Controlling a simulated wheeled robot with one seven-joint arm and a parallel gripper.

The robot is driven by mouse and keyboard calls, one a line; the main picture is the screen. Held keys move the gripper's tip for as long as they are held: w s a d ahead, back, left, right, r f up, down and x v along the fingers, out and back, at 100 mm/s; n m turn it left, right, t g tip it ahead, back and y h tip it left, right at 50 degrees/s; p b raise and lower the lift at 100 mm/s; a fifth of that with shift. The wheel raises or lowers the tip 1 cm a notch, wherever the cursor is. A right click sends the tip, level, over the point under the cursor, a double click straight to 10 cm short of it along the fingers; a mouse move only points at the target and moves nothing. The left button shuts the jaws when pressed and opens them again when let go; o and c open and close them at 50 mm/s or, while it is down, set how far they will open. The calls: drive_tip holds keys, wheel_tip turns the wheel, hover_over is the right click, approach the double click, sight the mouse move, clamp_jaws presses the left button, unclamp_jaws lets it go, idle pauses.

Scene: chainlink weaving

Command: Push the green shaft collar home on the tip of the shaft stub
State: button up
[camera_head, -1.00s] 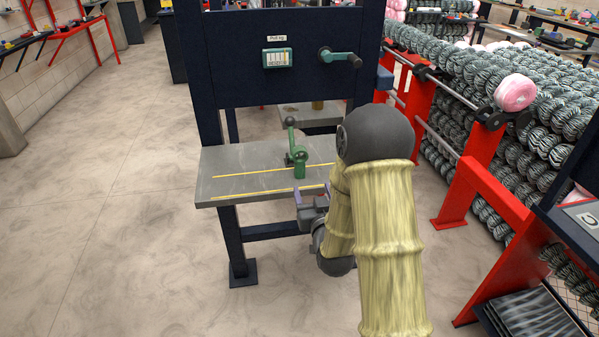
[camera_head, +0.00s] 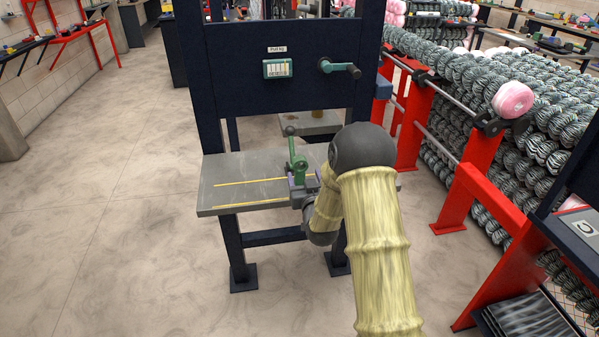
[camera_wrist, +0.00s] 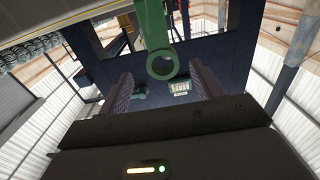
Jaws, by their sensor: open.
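A green upright part with a round head (camera_head: 299,168) stands on the grey bench. I cannot tell the collar from the rest of this green part, nor whether the shaft stub sits in the ring. My gripper (camera_head: 303,184) is at the bench's front edge, just in front of the green part. In the wrist view its two dark fingers (camera_wrist: 161,74) are apart, one on each side of the ring in the picture.
The grey bench top (camera_head: 235,170) has yellow lines and clear room at left. A dark panel (camera_head: 235,85) stands behind it, with a counter (camera_head: 278,68) and a green-handled crank (camera_head: 340,68). A red rack with wound coils (camera_head: 470,115) stands at right.

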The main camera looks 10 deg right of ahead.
sight(300, 168)
drive_tip(key=shift+w, duration=0.75)
drive_tip(key=shift+w, duration=0.1)
drive_tip(key=shift+w+a+r+p, duration=0.1)
drive_tip(key=shift+w+p, duration=0.4)
drive_tip(key=shift+w, duration=0.8)
drive_tip(key=shift+w+a+p, duration=0.1)
drive_tip(key=shift+w+p, duration=0.35)
drive_tip(key=shift+w, duration=0.8)
drive_tip(key=c, duration=1.2)
